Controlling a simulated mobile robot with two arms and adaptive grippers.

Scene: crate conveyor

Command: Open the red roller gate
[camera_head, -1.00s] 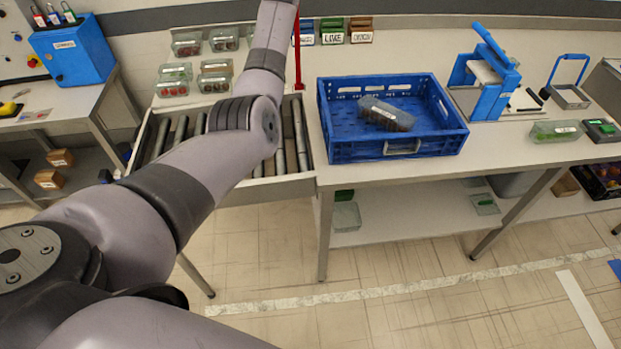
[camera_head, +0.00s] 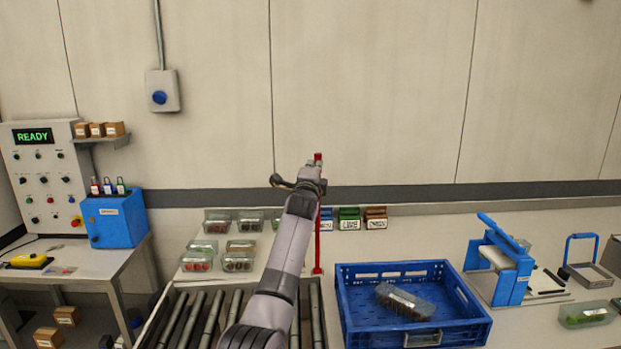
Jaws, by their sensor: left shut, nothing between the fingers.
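The red roller gate shows as a thin red bar (camera_head: 317,245) standing upright at the back right of the roller conveyor (camera_head: 190,318), beside the white bench. Its red top end (camera_head: 318,157) shows just above my left gripper. My left gripper (camera_head: 297,182) is at the end of my raised arm, close to the upper part of the bar. It is shut with nothing held. The arm hides part of the bar, and I cannot tell whether the gripper touches it. My right gripper is not in view.
A blue crate (camera_head: 350,322) with a clear punnet (camera_head: 405,301) inside stands right of the conveyor. Several punnets (camera_head: 240,246) sit behind the rollers. Small labelled boxes (camera_head: 349,218) stand behind the crate. A blue press (camera_head: 505,270) is farther right. A control panel (camera_head: 42,170) reads READY.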

